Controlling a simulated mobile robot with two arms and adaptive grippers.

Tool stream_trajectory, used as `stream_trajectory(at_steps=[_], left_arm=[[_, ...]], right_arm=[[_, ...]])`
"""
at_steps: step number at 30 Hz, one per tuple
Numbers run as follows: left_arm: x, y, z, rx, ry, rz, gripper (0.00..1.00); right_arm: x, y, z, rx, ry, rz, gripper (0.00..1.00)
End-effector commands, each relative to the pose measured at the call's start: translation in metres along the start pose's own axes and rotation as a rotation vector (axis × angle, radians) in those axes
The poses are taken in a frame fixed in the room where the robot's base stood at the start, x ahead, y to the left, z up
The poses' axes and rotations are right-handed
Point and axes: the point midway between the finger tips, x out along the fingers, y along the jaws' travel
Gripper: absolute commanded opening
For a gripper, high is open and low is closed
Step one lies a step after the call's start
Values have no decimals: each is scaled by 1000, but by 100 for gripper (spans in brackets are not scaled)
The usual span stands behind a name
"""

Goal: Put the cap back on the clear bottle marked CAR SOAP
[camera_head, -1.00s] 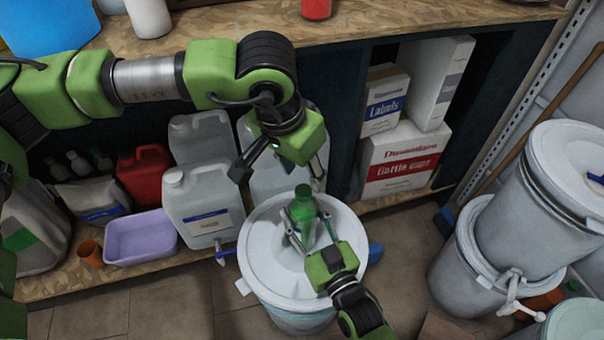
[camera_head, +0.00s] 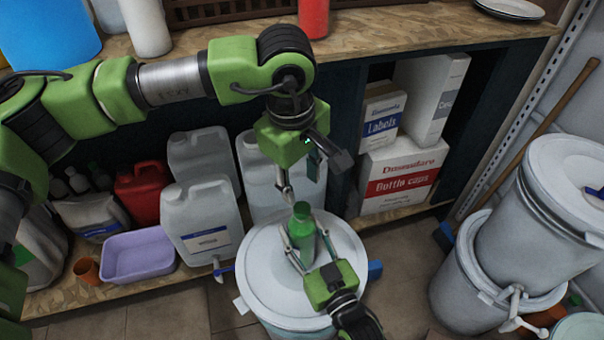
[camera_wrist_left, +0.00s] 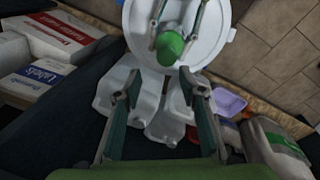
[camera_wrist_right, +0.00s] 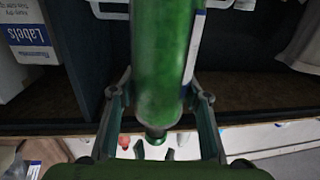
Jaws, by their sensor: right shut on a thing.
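A green bottle (camera_head: 302,236) stands upright above the lid of the white drum (camera_head: 262,265). My right gripper (camera_head: 308,254) is shut around its body, one finger on each side. In the right wrist view the bottle (camera_wrist_right: 160,60) fills the middle, with a label edge showing but no readable words. In the left wrist view its rounded green top (camera_wrist_left: 170,48) faces me; I cannot tell whether that is a cap. My left gripper (camera_head: 302,186) is open and empty just above the bottle's top, apart from it. No loose cap and no CAR SOAP marking can be made out.
White jugs (camera_head: 203,222), a red canister (camera_head: 141,185) and a lilac tub (camera_head: 138,257) stand on the low shelf behind. Boxes (camera_head: 402,178) stand right of them. Stacked drums (camera_head: 500,270) are at right. A wooden shelf (camera_head: 400,42) runs above.

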Motion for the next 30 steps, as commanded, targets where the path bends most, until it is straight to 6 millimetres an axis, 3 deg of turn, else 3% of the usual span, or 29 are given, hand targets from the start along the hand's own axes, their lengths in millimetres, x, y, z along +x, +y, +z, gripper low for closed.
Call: stream_trajectory(at_steps=[18,24,30], left_arm=[[-14,2,2,-1186,41,-118,37],[-17,2,4,-1403,63,-139,37],[-18,2,4,-1469,72,-145,37]], right_arm=[[0,0,1,0,-2,0,0],[0,0,1,0,-2,0,0],[0,0,1,0,-2,0,0]])
